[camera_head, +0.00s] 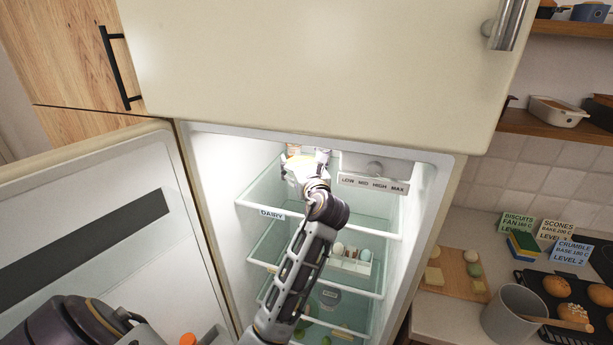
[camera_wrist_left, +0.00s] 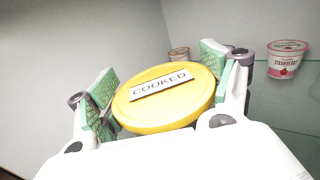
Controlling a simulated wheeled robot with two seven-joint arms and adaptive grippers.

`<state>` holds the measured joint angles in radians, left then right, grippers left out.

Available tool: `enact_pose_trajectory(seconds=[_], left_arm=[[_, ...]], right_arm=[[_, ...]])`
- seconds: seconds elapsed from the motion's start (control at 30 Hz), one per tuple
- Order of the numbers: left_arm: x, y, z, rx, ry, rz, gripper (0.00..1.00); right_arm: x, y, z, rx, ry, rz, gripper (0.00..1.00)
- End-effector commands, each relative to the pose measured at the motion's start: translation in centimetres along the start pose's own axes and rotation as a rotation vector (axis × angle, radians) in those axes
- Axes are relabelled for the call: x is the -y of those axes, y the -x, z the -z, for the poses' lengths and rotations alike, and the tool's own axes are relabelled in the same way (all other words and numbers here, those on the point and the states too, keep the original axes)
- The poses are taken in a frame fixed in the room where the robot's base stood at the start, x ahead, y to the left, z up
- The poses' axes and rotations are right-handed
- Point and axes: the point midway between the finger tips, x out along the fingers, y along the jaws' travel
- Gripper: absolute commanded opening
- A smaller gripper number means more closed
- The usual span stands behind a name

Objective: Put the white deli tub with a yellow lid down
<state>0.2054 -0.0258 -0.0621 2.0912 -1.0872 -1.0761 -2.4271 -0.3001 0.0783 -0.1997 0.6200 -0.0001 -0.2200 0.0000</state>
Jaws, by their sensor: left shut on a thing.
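The white deli tub with a yellow lid (camera_wrist_left: 165,97) is between the green-padded fingers of my left gripper (camera_head: 308,165) in the left wrist view. Its lid faces the camera and carries a label reading "COOKED". The lid hides most of the white body. My left gripper is shut on the tub inside the open fridge, at the upper shelf marked "DAIRY" (camera_head: 271,213). In the head view the gripper and wrist cover much of the tub. I cannot tell whether the tub's base touches the glass. My right gripper is not in view.
A strawberry pot (camera_wrist_left: 287,58) stands on glass right of the tub; another small pot (camera_wrist_left: 180,53) is behind it. A temperature dial panel (camera_head: 374,184) is at upper right. Eggs in a holder (camera_head: 350,262) sit lower. The open fridge door (camera_head: 90,220) is at left.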

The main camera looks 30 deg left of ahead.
Motion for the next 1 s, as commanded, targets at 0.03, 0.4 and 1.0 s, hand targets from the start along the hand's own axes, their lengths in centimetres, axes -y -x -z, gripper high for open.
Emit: enact_pose_trajectory(seconds=[0.03,0.4,1.0], left_arm=[[0.4,-0.6,-0.2,0.001,0.0,0.0,0.47],[2.0,-3.0,-0.1,0.001,0.001,-0.001,0.47],[2.3,-3.4,3.0,0.001,0.002,0.001,0.47]], right_arm=[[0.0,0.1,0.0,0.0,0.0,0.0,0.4],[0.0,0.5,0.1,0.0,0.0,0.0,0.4],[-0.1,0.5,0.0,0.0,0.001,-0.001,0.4]])
